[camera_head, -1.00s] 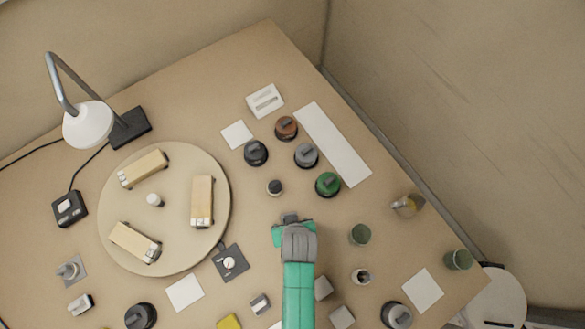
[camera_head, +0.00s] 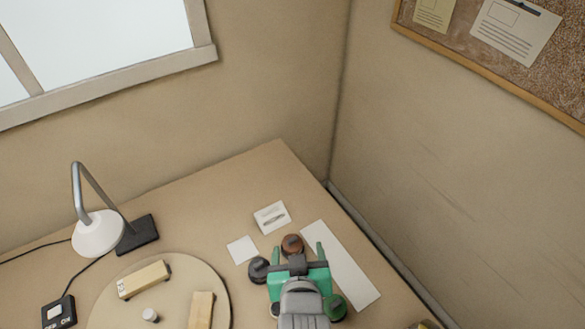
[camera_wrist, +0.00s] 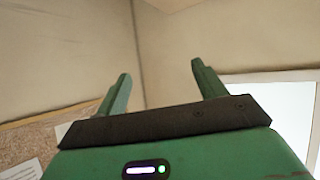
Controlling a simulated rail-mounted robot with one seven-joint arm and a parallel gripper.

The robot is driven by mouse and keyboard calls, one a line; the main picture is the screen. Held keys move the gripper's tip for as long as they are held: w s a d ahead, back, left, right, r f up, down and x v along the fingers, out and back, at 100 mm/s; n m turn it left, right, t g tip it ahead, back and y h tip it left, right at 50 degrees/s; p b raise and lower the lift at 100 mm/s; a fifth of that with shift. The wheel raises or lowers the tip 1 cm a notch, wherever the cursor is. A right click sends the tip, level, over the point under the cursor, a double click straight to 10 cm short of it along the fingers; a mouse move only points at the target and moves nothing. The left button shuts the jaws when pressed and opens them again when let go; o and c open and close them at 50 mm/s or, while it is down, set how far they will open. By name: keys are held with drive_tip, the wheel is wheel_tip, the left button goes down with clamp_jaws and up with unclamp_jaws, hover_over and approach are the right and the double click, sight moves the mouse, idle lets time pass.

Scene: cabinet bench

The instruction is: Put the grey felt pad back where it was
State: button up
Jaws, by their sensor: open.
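I cannot make out a grey felt pad in either current view; the front of the bench is out of the head view. My gripper (camera_head: 298,253) is open, with its two green fingers apart, in front of the dark and brown knobbed pieces. In the wrist view my gripper (camera_wrist: 160,72) has nothing between its fingers and points at the bare wall corner. A flat white square (camera_head: 242,250) lies on the bench left of my gripper. My gripper and arm hide part of the bench.
Several knobbed pieces stand close around my gripper: brown (camera_head: 292,245), dark (camera_head: 258,269) and green (camera_head: 334,306). A long white strip (camera_head: 350,275) lies right. A white block (camera_head: 272,217) lies behind. A lamp (camera_head: 98,233) and round board (camera_head: 216,290) with wooden vehicles stand left.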

wheel_tip(320, 180, up, 22)
drive_tip(key=w+t, duration=0.1)
drive_tip(key=t, duration=0.5)
drive_tip(key=s+r+t, duration=0.3)
drive_tip(key=s+r, duration=0.2)
drive_tip(key=r, duration=0.7)
drive_tip(key=s+a+r+m+t, duration=0.1)
drive_tip(key=s+r+t, duration=0.2)
drive_tip(key=r, duration=0.8)
drive_tip(key=s, duration=0.2)
drive_tip(key=shift+s+r+t, duration=0.3)
drive_tip(key=shift+r+t, duration=0.1)
drive_tip(key=shift+a+r, duration=0.1)
wheel_tip(320, 180, up, 17)
drive_tip(key=p, duration=1.7)
drive_tip(key=shift+r, duration=0.2)
drive_tip(key=shift+w+a, duration=0.1)
